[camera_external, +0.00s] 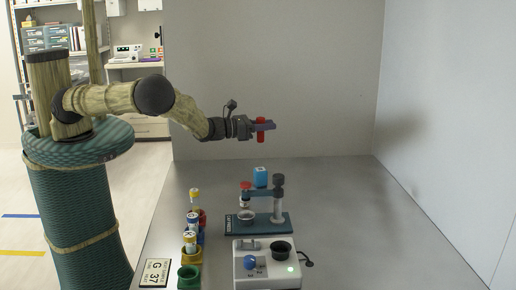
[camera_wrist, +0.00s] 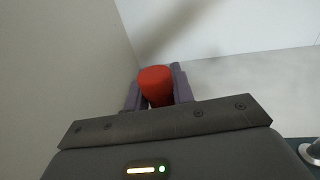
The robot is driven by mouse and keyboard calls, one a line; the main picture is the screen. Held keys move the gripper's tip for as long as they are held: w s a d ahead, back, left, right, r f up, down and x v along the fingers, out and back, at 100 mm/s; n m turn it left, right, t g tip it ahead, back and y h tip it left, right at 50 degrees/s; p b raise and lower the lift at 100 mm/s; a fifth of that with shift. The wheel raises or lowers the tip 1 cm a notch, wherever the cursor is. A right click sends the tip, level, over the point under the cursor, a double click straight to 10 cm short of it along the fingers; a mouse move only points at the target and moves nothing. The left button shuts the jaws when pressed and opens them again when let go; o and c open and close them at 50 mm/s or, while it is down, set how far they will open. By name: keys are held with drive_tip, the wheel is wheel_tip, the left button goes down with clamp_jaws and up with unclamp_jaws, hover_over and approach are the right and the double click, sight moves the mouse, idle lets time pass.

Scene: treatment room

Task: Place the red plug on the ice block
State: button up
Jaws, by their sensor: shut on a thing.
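My gripper (camera_external: 262,126) is shut on the red plug (camera_external: 261,136), held upright high above the table. In the wrist view the red plug (camera_wrist: 155,80) sits between the two purple fingers of my gripper (camera_wrist: 157,92). A blue cube (camera_external: 261,177) with a white mark on top is below the gripper, behind a small stand; it may be the ice block, but the view does not make this certain. The plug is well apart from everything below it.
The stand (camera_external: 262,222) holds a red-capped vial (camera_external: 246,190) and a dark-topped post (camera_external: 278,190). A white device (camera_external: 265,275) with a dark cup is in front. Tubes in coloured holders (camera_external: 190,240) stand left, near a G 37 sign (camera_external: 155,273). The right tabletop (camera_external: 380,220) is clear.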

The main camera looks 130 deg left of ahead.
wheel_tip(320, 180, down, 6)
drive_tip(key=shift+f+p, duration=0.1)
drive_tip(key=shift+p, duration=0.55)
drive_tip(key=shift+f, duration=0.1)
drive_tip(key=shift+f+p, duration=0.4)
drive_tip(key=shift+f, duration=1.35)
drive_tip(key=shift+f, duration=0.2)
drive_tip(key=o, duration=0.9)
drive_tip(key=shift+o, duration=0.2)
drive_tip(key=shift+r, duration=0.1)
